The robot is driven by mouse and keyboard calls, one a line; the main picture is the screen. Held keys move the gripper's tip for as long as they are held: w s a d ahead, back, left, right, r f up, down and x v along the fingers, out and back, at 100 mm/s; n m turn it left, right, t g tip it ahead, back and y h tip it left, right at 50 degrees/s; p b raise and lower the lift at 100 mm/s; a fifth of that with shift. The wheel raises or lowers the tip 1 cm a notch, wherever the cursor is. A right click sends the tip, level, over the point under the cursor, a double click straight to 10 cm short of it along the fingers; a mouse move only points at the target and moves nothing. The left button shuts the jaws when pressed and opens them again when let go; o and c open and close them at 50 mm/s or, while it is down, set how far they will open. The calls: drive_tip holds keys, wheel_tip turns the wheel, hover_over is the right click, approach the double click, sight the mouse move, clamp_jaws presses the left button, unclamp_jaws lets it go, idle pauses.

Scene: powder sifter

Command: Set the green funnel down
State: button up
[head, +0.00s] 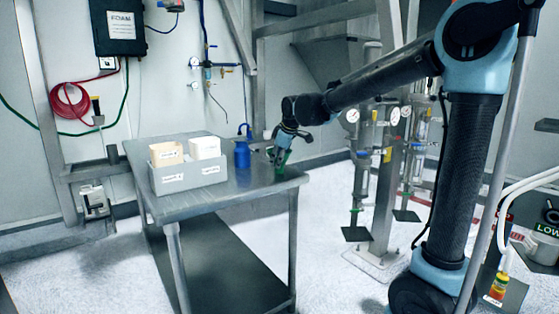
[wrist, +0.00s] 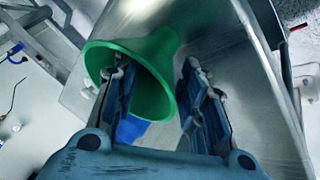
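The green funnel (head: 284,157) is at the right end of the metal table, by the far edge. In the wrist view the funnel (wrist: 158,92) shows its wide mouth, with its narrow end pointing away. My gripper (wrist: 158,64) is open: the left finger crosses the funnel's mouth, and the right finger is outside its wall with a small gap. In the head view my gripper (head: 277,160) comes down at the funnel and partly hides it. Whether the funnel's lower end rests on the table is hard to tell.
A blue bottle (head: 242,154) stands on the table (head: 235,196) just left of my gripper. A grey bin (head: 190,177) with light boxes is further left. The table's front right is clear. Pipes and gauges (head: 385,150) stand behind, to the right.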

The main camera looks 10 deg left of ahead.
drive_tip(key=shift+r, duration=0.1)
drive_tip(key=v, duration=1.2)
drive_tip(key=s+d+f+m+h, duration=0.15)
drive_tip(key=d+f+m, duration=0.3)
drive_tip(key=d, duration=0.85)
drive_tip(key=s+d+f+m+h, duration=0.1)
drive_tip(key=s+d+f+m, duration=0.1)
drive_tip(key=s+d+f, duration=0.4)
drive_tip(key=s+d+f+m+g, duration=0.1)
drive_tip(key=s+d+f+m, duration=0.15)
drive_tip(key=d, duration=0.55)
drive_tip(key=s+d+f+m+h, duration=0.1)
drive_tip(key=s+d+f+m, duration=0.3)
drive_tip(key=d, duration=0.3)
drive_tip(key=s+d+f+m, duration=0.2)
drive_tip(key=s+d+f, duration=0.1)
drive_tip(key=s+f, duration=0.2)
drive_tip(key=s+d+f+m+g, duration=0.1)
drive_tip(key=s+d+f, duration=0.2)
drive_tip(key=s+f, duration=0.2)
wheel_tip(320, 180, down, 2)
drive_tip(key=shift+s+d+f+m+g+h, duration=0.15)
drive_tip(key=shift+s+d+m+g+h, duration=0.15)
drive_tip(key=shift+m+h, duration=0.1)
